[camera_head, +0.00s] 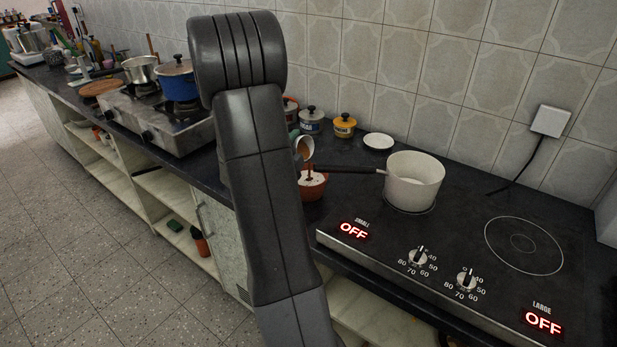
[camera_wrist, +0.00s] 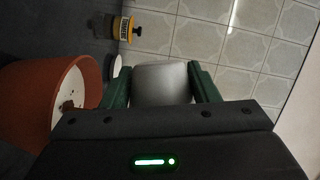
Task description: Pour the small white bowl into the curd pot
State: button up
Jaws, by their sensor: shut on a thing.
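The small white bowl (camera_head: 305,147) is tilted on its side in the head view, its mouth toward the pot, with brown stuff at its mouth. A thin brown stream runs down from it. The curd pot (camera_head: 312,190) is terracotta, stands below the bowl and holds white curd with a brown patch. In the wrist view the pot (camera_wrist: 88,80) is at the left, beside my gripper (camera_wrist: 162,80). The gripper's green fingers are shut on the bowl (camera_wrist: 162,86). My arm hides most of the gripper in the head view.
A white saucepan (camera_head: 413,182) stands on the black cooktop (camera_head: 470,235), its handle reaching toward the curd pot. Several lidded jars, one yellow (camera_head: 345,125), and a white saucer (camera_head: 378,141) stand behind. A gas stove (camera_head: 160,125) with pots is to the left.

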jog(key=shift+s+d+r+m+t+b, duration=0.15)
jog(key=shift+m+b, duration=0.55)
jog(key=shift+b, duration=1.2)
jog(key=shift+s+d+r+m+t+b, duration=0.2)
jog(key=shift+m+b, duration=0.5)
jog(key=shift+b, duration=1.15)
jog(key=shift+s+d+r+m+t+h+b, duration=0.2)
jog(key=shift+m+b, duration=0.45)
jog(key=shift+b, duration=0.8)
jog(key=shift+w+d+r+m+t+h+b, duration=0.2)
jog(key=shift+m+b, duration=0.5)
jog(key=shift+b, duration=0.75)
jog(key=shift+s+r+m+t+h+b, duration=0.25)
jog(key=shift+m+b, duration=0.4)
jog(key=shift+b, duration=0.8)
jog(key=shift+f+b, duration=0.35)
jog(key=shift+b, duration=0.35)
